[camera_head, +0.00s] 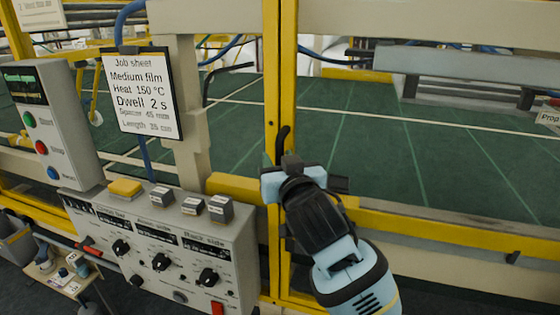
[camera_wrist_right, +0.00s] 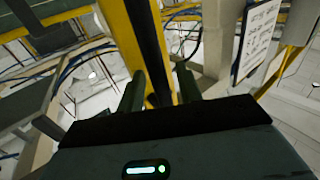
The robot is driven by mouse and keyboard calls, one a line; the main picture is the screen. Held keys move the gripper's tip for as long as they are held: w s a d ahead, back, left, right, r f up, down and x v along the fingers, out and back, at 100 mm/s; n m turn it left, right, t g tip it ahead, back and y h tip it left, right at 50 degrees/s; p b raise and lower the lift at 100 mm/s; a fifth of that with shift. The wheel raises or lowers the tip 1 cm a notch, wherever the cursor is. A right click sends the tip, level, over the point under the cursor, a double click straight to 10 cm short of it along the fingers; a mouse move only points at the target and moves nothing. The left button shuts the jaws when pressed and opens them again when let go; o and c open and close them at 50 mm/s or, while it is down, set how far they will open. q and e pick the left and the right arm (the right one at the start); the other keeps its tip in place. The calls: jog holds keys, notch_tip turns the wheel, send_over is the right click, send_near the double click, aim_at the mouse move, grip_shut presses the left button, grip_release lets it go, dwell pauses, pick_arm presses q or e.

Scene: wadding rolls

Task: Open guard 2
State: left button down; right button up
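A yellow-framed guard stands in front of the green bed, with a yellow upright (camera_head: 281,60) and a yellow lower rail (camera_head: 450,231). I cannot read a number 2 on it. A black handle (camera_head: 282,140) is fixed to the upright, its lower part hidden behind my right gripper (camera_head: 302,170). In the right wrist view, my right gripper (camera_wrist_right: 160,74) has its two dark fingers apart. The yellow upright (camera_wrist_right: 122,40) and a long black bar, likely the handle (camera_wrist_right: 149,40), show between and beyond them. I cannot tell whether they touch. My left gripper is out of view.
A start/stop box (camera_head: 52,125) and a job sheet (camera_head: 140,95) are further left. A grey bar (camera_head: 440,65) crosses behind the guard.

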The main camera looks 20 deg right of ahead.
grip_shut()
dwell(0.4)
